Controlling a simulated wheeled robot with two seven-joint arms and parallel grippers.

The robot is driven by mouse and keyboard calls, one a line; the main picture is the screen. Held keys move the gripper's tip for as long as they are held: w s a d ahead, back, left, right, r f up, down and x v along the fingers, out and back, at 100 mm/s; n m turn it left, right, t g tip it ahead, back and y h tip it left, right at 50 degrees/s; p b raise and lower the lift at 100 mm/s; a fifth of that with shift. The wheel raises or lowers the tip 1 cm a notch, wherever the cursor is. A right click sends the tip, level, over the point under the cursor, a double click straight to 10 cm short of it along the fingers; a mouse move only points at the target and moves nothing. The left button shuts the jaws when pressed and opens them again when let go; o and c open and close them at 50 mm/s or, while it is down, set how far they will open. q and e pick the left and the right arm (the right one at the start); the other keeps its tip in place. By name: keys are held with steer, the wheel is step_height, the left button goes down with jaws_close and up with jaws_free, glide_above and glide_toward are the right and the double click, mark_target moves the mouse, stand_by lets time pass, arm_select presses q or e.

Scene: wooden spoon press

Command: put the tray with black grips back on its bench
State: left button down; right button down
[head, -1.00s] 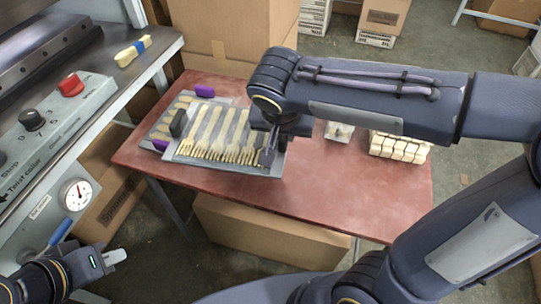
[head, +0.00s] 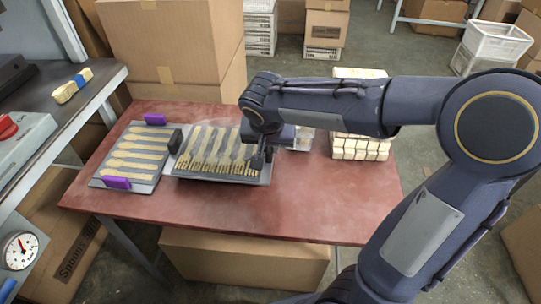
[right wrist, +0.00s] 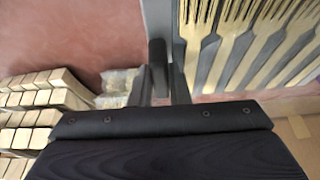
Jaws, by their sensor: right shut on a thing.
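The tray with black grips (head: 222,177) is a flat grey tray with rows of pale wooden forks on the red table (head: 220,215). It lies level just right of a tray with purple grips; I cannot tell whether it touches the table. Its left black grip (head: 175,140) is free. My right gripper (head: 262,158) is shut on the right black grip, which the fingers partly hide. In the right wrist view the dark grip (right wrist: 157,60) is between the fingers, beside the forks. My left gripper is not in view.
The tray with purple grips (head: 103,176) holds wooden spoons at the table's left. Stacked pale wooden pieces (head: 360,148) and a small clear container (head: 304,138) stand to the right. The grey press bench (head: 95,95) is at the left. The table's front is clear.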

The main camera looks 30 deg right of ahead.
steer(key=shift+s+b+x, duration=0.15)
steer(key=shift+b+x, duration=0.05)
steer(key=shift+x, duration=0.8)
steer(key=shift+s+b+x, duration=0.15)
steer(key=shift+b+x, duration=0.05)
steer(key=shift+x, duration=0.8)
steer(key=shift+a+f, duration=0.1)
steer(key=shift+f, duration=0.05)
steer(key=shift+f, duration=0.1)
steer(key=c, duration=1.8)
jaws_free()
steer(key=shift+f, duration=0.1)
steer(key=o, duration=0.4)
steer(key=shift+o, duration=0.2)
